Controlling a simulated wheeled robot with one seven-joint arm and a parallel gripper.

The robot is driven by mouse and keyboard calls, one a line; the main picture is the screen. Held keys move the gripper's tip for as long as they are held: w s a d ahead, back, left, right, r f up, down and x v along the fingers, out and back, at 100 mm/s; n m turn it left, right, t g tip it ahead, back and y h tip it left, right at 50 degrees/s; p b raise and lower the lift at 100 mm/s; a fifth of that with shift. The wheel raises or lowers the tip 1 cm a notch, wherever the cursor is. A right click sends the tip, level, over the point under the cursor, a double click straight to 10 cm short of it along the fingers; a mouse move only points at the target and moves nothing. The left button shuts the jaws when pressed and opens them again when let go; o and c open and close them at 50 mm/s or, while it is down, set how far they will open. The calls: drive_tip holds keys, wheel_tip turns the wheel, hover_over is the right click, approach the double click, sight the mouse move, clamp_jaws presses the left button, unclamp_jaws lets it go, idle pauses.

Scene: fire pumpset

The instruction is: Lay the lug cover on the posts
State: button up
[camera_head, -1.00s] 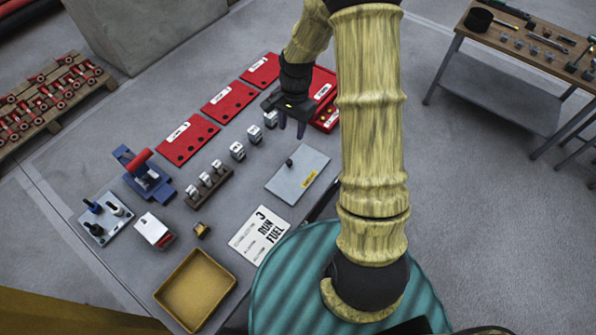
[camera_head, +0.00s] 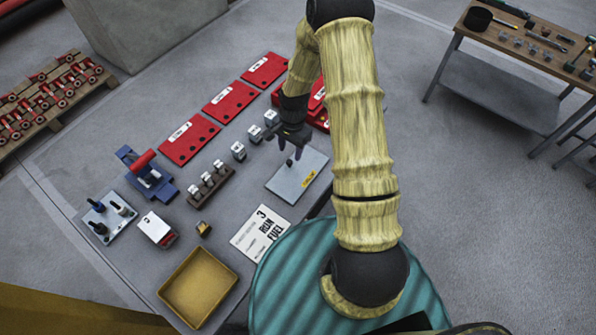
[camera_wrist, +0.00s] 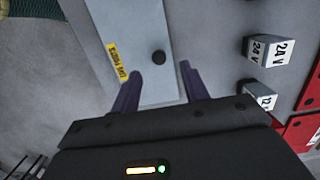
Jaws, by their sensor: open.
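The lug cover (camera_head: 287,182) is a flat light-grey plate with a black knob and a yellow label, lying on the table. In the wrist view the cover (camera_wrist: 146,28) lies beyond my fingers, its knob (camera_wrist: 158,57) in line with the gap between them. My gripper (camera_head: 288,152) is open and empty, above the cover's far edge near the knob; its fingers also show in the wrist view (camera_wrist: 159,71). The posts (camera_head: 98,229) stand on a light plate (camera_head: 122,229) at the table's left; they look dark, with one pale piece beside them.
Small grey-white blocks (camera_head: 238,151) stand left of the cover, two marked 24 V and 12 in the wrist view. Red plates (camera_head: 188,139) lie behind. A blue fixture (camera_head: 147,178), a white box (camera_head: 156,229), a yellow tray (camera_head: 166,294) and a printed card (camera_head: 261,233) share the table.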

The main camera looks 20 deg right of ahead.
sight(290, 161)
drive_tip(key=shift+s+a+f+p, duration=0.15)
drive_tip(key=shift+f+p, duration=0.4)
drive_tip(key=shift+f, duration=0.75)
drive_tip(key=shift+s+a+f+p, duration=0.15)
drive_tip(key=shift+f+p, duration=0.35)
drive_tip(key=shift+f, duration=0.75)
clamp_jaws()
